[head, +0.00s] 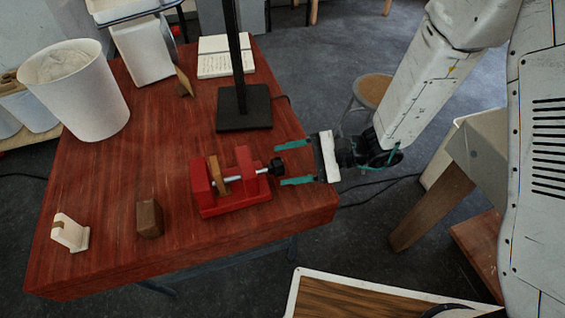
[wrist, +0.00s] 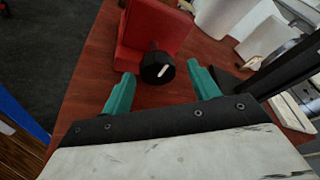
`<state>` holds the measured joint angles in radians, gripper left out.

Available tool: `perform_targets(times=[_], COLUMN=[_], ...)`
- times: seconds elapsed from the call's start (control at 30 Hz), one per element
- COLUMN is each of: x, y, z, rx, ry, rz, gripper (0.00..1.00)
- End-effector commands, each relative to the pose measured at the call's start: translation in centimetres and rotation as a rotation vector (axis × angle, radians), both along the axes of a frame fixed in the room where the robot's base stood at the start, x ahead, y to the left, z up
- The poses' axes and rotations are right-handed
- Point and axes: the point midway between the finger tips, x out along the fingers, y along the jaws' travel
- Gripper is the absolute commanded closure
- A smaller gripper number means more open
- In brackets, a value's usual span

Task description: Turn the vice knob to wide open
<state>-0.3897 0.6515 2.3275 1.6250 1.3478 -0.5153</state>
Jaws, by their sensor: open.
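The red vice (head: 229,184) stands near the right front corner of the red-brown table. Its black knob (head: 277,167) sits on a screw at the vice's right side. A brown wooden piece (head: 219,175) stands between the jaws; I cannot tell whether they press on it. My gripper (head: 288,164) is open, its two teal fingers pointing left, one on each side of the knob. In the wrist view the knob (wrist: 157,68) with a white mark lies between and just beyond the fingertips (wrist: 160,75), apart from both. The red vice body (wrist: 150,30) is behind it.
A black lamp stand (head: 245,108) rises behind the vice. A brown block (head: 150,218) and a cream piece (head: 70,232) stand to the left. A white bin (head: 80,95), a white box and an open book (head: 226,57) are farther back. The table's right edge lies under my gripper.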

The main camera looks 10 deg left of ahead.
Motion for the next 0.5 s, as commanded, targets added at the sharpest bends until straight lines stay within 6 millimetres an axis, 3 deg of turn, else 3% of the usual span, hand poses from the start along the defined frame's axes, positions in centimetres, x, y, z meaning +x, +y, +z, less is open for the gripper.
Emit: perform_targets(times=[0.23, 0.5], x=[1.5, 1.9], y=[-3.9, -5.3], z=[0.9, 1.2], rx=[0.002, 0.001], ry=[-0.001, 0.0], rz=[-0.005, -0.003], gripper=[0.4, 0.4])
